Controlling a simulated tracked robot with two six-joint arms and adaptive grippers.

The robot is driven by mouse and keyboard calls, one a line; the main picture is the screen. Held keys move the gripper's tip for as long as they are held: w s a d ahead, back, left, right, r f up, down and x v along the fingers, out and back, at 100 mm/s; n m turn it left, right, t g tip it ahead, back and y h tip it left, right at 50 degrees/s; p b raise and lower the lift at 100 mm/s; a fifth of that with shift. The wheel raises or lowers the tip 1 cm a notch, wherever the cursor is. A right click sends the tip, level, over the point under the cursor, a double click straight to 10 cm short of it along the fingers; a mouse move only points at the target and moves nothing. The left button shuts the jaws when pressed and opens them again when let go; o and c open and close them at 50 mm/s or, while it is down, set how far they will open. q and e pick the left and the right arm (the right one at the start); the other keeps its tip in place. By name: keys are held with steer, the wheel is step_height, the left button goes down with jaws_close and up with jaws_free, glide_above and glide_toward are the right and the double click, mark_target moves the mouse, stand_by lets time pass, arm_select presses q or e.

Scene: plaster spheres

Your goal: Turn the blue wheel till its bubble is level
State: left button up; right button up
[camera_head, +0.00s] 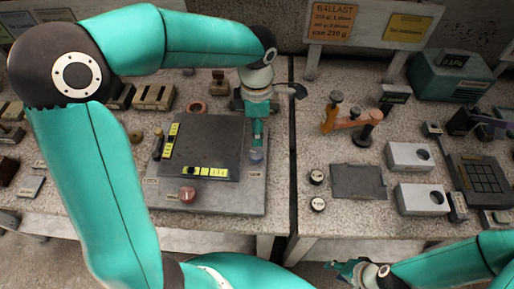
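The blue wheel (256,157), small and grey-blue, sits at the right side of a grey levelling base (225,200). A dark square plate (212,135) lies on this base. One yellow level vial (170,140) runs along the plate's left edge and another yellow vial (206,172) along its front edge. Their bubbles are too small to read surely. A reddish wheel (187,194) is at the base's front. My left gripper (257,142) points down directly over the blue wheel; its finger gap and any contact are unclear. My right gripper (343,268) is open and empty at the bottom.
A seam divides the bench. Slotted blocks (154,97) stand at the back left. A ballast sign (334,20) stands behind.

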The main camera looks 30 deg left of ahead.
mark_target(256, 153)
arm_select(q)
step_height(256, 153, down, 11)
steer(key=shift+s+r+p, duration=0.1)
steer(key=shift+p, duration=0.5)
